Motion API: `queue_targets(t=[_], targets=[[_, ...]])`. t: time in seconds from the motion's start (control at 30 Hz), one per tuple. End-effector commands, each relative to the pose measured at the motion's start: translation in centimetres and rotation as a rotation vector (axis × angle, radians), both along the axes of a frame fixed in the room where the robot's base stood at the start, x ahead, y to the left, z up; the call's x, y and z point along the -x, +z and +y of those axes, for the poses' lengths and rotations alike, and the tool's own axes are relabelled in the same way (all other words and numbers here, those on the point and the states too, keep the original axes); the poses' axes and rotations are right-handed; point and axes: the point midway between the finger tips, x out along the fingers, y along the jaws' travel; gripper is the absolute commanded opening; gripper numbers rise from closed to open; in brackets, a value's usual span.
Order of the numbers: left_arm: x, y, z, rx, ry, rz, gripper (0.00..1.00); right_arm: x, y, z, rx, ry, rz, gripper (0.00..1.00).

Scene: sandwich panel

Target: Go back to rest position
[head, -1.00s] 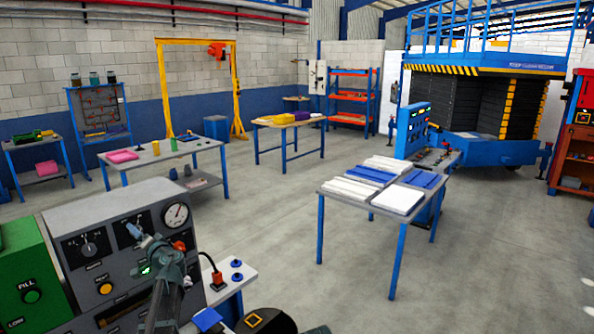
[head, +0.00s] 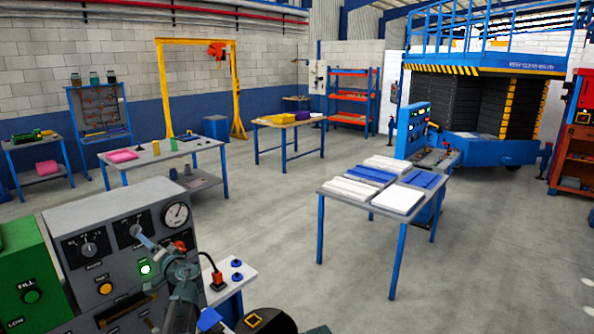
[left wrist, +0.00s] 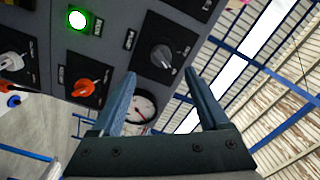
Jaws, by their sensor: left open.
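My left gripper (head: 149,261) is open and empty in front of the grey control panel (head: 70,216), low in the head view. In the left wrist view the two fingers of my left gripper (left wrist: 160,74) are spread, with a grey knob (left wrist: 162,55) and a round gauge (left wrist: 144,104) seen beyond and between them. A green lamp (head: 145,269) is lit on the panel; it also shows lit in the left wrist view (left wrist: 78,20). An orange-red knob (left wrist: 83,88) sits on the panel below it. My right gripper is not in view.
A green box marked FILL (head: 30,280) stands left of the panel. A small white table (head: 238,270) is just right of my left arm. A table with white and blue slabs (head: 388,187) stands further right. The floor between the tables is open.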

Motion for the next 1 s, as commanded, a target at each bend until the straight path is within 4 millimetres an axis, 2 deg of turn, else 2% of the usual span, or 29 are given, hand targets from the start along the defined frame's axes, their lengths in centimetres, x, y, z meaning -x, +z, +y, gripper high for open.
queue_targets(t=[0.03, 0.47, 0.53, 1.0], targets=[[-1.0, 0.0, 1.0, 0.000, 0.003, 0.000, 0.78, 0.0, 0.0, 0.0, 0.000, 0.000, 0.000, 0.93], [-6.3, 0.0, 7.3, 0.000, 0.001, 0.000, 0.78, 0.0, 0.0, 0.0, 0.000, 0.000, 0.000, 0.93], [-5.8, 0.0, 6.8, 0.050, 0.000, -0.059, 0.78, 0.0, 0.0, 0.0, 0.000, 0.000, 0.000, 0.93], [-5.8, -0.1, 6.7, 0.365, 0.001, -0.427, 0.78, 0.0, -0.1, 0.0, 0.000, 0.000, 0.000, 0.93]])
